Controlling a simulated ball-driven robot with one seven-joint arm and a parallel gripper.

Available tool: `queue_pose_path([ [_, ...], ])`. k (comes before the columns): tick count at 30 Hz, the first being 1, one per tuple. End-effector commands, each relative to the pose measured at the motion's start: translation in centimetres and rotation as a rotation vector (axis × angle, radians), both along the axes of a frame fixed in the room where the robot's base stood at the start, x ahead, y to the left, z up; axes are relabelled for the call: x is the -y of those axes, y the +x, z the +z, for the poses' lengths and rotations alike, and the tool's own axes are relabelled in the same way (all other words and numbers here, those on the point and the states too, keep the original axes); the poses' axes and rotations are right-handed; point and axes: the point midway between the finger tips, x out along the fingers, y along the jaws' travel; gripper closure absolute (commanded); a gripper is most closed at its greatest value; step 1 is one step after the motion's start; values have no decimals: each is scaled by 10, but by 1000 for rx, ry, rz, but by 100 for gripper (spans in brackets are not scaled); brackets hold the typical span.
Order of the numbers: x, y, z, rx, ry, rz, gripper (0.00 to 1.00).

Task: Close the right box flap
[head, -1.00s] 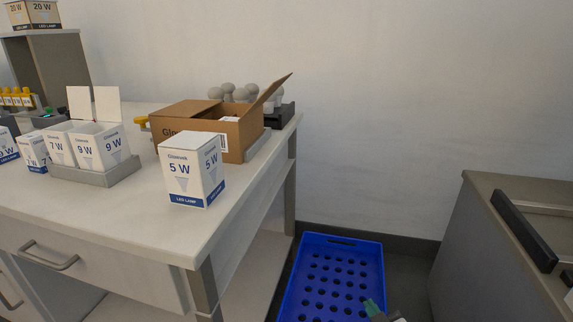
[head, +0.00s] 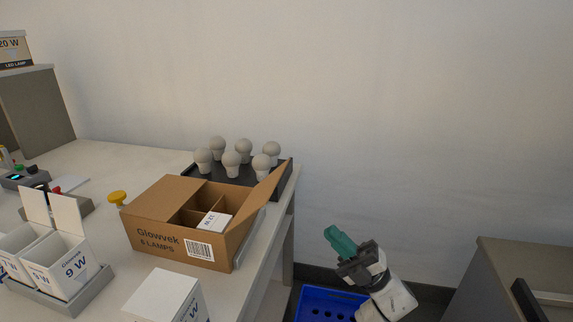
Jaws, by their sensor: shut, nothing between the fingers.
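The brown cardboard box (head: 190,249) marked "Glowvek 6 LAMPS" stands on the white table near its right edge. Its right flap (head: 260,200) stands open, slanting up and outward to the right. Its left part is covered by a flat brown flap (head: 163,196). Between them the inside shows dividers and one white carton (head: 214,221). My gripper (head: 340,241), with green fingers, is shut and empty. It is in the air to the right of the box and the table edge, apart from the flap.
A dark tray (head: 240,175) with several white bulbs stands behind the box, close to the flap. A white carton (head: 165,296) stands in front. A grey holder (head: 62,299) with open white cartons is at left. A blue crate (head: 318,303) is on the floor below my gripper.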

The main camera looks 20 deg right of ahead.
Motion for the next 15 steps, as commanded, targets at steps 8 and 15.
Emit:
queue_pose_path([
  [8,-11,2,16,30,-19,27,100],
  [15,-37,20,49,30,-18,29,100],
])
